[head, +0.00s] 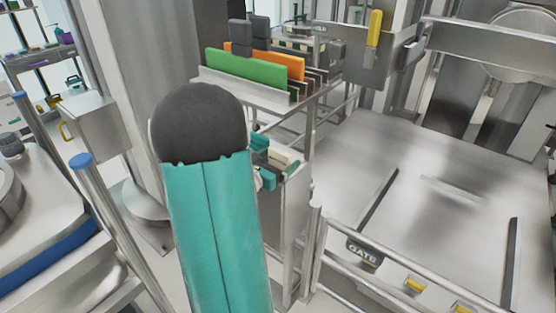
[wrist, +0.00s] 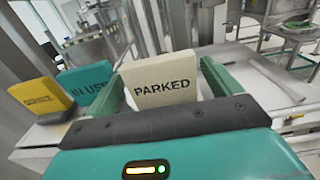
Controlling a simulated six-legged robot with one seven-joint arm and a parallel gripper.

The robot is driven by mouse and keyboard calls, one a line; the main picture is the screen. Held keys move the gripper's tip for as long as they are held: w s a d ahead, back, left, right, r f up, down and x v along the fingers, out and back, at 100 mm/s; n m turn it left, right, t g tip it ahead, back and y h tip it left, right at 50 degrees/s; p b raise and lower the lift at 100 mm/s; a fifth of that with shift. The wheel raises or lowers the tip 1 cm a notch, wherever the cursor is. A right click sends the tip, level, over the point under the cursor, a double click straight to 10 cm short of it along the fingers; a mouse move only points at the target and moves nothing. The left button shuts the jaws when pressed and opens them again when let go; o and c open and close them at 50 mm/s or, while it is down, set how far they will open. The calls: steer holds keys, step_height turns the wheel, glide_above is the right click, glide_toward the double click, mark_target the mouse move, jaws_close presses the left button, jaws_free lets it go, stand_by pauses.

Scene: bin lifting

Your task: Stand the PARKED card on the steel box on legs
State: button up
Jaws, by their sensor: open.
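The cream PARKED card (wrist: 160,82) stands upright between the two green fingers of my gripper (wrist: 160,88) in the wrist view. The fingers are open, one on each side of the card, and I cannot tell whether either touches it. The card's lower edge is hidden by my gripper body. In the head view my gripper (head: 267,162) is partly hidden behind my arm, with the cream card (head: 283,155) between its fingers. Steel box shapes show at the left (head: 92,125) and at the back (head: 352,58); I cannot tell which is the box on legs.
A teal IN USE card (wrist: 85,83) and a yellow card (wrist: 40,95) stand left of the PARKED card. A steel rack (head: 245,88) behind holds green and orange panels. A wide steel surface (head: 430,190) marked GATE lies at the right, mostly bare.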

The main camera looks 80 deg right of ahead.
steer(key=v, duration=1.2)
steer(key=shift+a+r, duration=0.1)
steer(key=shift+r, duration=0.05)
steer(key=w+a+r+m+t+y, duration=0.2)
steer(key=w+a+m+t+y, duration=0.2)
steer(key=a, duration=1)
steer(key=w+a+r+m+t+y, duration=0.3)
steer(key=a+y, duration=0.4)
steer(key=a, duration=0.7)
steer(key=w+a+r+m+t+y, duration=0.3)
steer(key=w+a+m+t+y, duration=0.2)
steer(key=a, duration=0.9)
steer(key=shift+a+m+t, duration=0.4)
steer(key=shift+m+t, duration=0.1)
steer(key=shift+m, duration=0.2)
steer(key=shift+s, duration=0.1)
